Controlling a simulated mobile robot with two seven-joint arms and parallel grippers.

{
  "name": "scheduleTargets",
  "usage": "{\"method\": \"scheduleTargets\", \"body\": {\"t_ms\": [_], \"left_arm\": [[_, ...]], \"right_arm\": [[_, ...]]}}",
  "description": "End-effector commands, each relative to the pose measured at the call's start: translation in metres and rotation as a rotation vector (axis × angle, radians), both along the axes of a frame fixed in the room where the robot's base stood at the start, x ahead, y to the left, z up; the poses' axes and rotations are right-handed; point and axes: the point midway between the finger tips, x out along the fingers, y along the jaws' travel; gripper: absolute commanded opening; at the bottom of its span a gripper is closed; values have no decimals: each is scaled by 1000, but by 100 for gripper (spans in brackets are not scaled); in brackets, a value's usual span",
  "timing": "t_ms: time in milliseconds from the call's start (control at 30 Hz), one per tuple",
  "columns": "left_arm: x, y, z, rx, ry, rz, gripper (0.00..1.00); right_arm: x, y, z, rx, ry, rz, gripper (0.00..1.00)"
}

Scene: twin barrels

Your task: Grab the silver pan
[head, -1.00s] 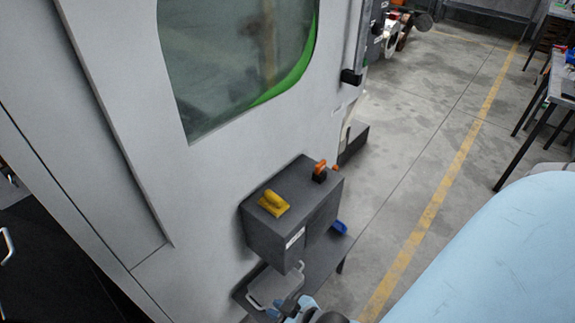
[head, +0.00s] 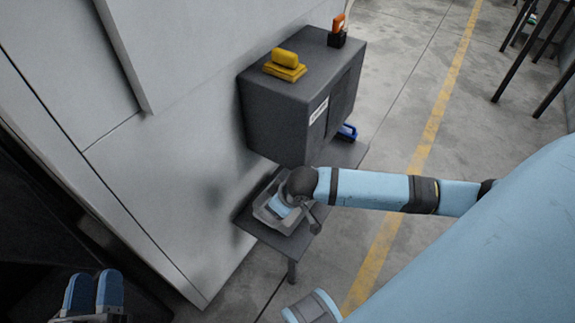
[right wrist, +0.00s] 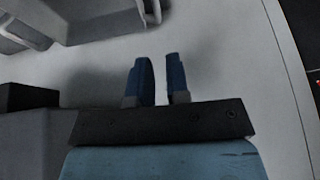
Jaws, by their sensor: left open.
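The silver pan (head: 264,214), a shallow grey tray, rests on the low dark table in the head view. My right arm's wrist covers its right part, so I cannot tell whether they touch. In the right wrist view my right gripper (right wrist: 160,62) has its two blue fingers apart with nothing between them. A grey rimmed shape with a handle, apparently the pan (right wrist: 28,28), lies at the upper left there, off the fingers. My left gripper (head: 96,276) is at the bottom left of the head view, open and empty, far from the pan.
A pale wall (head: 190,140) is at the left.

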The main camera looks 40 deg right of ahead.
Motion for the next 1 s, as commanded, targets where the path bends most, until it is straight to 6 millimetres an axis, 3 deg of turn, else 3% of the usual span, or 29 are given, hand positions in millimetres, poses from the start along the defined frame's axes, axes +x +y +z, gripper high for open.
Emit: {"method": "scheduleTargets", "body": {"t_ms": [33,233,600,867,1000], "left_arm": [[-2,-1,-11,-13,-19,-5,43],[-5,-3,-9,-35,-43,-19,43],[-1,-7,-50,20,75,-55,43],[-1,-8,-64,43,118,-69,43],[-1,-10,-89,73,174,-89,43]], "right_arm": [[4,-9,-16,-23,12,-10,16],[9,-23,-28,-62,45,-33,16],[33,-15,-90,-63,46,-34,16],[40,-12,-107,-62,45,-33,16],[48,-12,-127,-62,45,-33,16]]}}
